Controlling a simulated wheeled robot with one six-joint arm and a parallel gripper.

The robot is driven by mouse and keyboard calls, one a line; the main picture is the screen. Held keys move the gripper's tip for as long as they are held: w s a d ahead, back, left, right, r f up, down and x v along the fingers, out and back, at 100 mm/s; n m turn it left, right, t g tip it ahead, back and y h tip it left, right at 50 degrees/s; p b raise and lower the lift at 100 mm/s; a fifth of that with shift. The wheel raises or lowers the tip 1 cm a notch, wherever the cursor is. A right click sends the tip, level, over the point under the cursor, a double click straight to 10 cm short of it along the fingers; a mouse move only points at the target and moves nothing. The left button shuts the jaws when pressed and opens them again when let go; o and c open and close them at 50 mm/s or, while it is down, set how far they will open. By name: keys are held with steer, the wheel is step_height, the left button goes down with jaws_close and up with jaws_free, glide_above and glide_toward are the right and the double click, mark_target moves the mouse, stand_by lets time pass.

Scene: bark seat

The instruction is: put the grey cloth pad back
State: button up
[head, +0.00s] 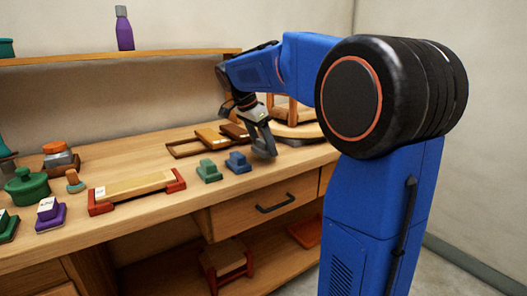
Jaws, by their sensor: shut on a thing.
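My gripper (264,142) hangs low over the workbench, just right of a small blue block (238,162) and in front of a wooden stool. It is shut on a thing. Grey shapes show at its fingertips, but I cannot clearly tell fingers from the held thing, nor make out whether it is the grey cloth pad. I see no other grey cloth pad lying clearly on the bench.
A green block (209,171), a red-ended wooden holder (135,189), a flat wooden frame (205,141) and a small stool (290,110) on a round board stand on the workbench (250,187). A green pot (27,187) and purple block (50,215) stand left. A shelf (75,57) runs above.

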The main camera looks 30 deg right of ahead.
steer(key=shift+f, duration=1.15)
steer(key=shift+f, duration=0.1)
steer(key=o, duration=1.1)
steer(key=v, duration=1.2)
steer(key=shift+a, duration=0.1)
steer(key=s+a+f+n+t+y, duration=0.1)
steer(key=s+a+f+n, duration=0.2)
steer(key=s+f+n, duration=0.3)
steer(key=s+a+f+n+t+y, duration=0.2)
steer(key=s+a+f+n, duration=0.2)
steer(key=s+f, duration=0.6)
steer(key=s+a+f+n+t+y, duration=0.1)
steer(key=s+a+f+n, duration=0.3)
steer(key=s, duration=1)
step_height(320, 180, down, 5)
steer(key=n, duration=0.3)
steer(key=shift+n+t, duration=0.3)
